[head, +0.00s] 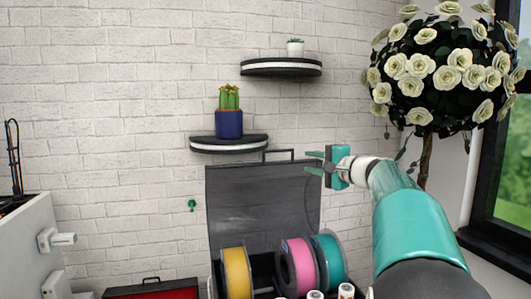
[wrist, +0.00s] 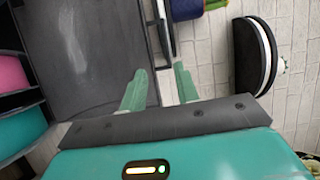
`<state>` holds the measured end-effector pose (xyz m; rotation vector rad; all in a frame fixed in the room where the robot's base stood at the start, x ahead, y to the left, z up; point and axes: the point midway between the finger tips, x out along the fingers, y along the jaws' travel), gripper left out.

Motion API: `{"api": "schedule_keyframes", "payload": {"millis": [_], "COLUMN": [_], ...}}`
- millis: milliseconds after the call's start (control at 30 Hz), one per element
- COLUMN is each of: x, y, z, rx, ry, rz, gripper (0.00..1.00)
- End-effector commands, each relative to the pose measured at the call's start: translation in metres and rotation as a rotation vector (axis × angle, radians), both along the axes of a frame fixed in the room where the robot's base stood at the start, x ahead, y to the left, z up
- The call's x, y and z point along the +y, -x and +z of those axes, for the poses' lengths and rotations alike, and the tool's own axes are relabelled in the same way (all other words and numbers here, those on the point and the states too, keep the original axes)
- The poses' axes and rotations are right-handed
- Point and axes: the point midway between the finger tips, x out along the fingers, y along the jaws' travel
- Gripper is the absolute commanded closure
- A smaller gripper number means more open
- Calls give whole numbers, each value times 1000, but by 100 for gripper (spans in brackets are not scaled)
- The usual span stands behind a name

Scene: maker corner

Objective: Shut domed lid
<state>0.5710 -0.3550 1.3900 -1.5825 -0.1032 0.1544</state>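The lid (head: 250,195) is a dark, see-through panel standing raised against the brick wall behind a bin of spools. From here it looks more flat than domed. A dark bar handle (head: 279,151) is on its top edge. My gripper (head: 307,162) is at the lid's upper right corner, fingers pointing left, to the right of the handle. In the wrist view my gripper (wrist: 160,70) has its two green fingers apart with nothing between them.
Yellow (head: 237,272), pink (head: 299,266) and teal (head: 329,258) spools stand in the bin below. A shelf (head: 229,145) with a potted cactus (head: 229,118) is left of the handle; another shelf (head: 281,68) is above. A flower tree (head: 430,75) stands right.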

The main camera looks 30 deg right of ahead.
Motion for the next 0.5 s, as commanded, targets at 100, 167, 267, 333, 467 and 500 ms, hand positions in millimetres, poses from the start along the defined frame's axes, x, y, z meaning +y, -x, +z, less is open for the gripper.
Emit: {"api": "schedule_keyframes", "payload": {"millis": [100,167,267,333,467,500], "x": [-17,-19,-19,-18,-15,-14], "y": [3,3,-3,-12,-35,-43], "z": [6,7,6,6,5,6], "rx": [-30,-35,-33,-32,-32,-33], "ry": [-18,-20,-21,-22,-19,-20], "rz": [-20,-24,-25,-25,-27,-26], "gripper": [69,69,69,69,69,69]}}
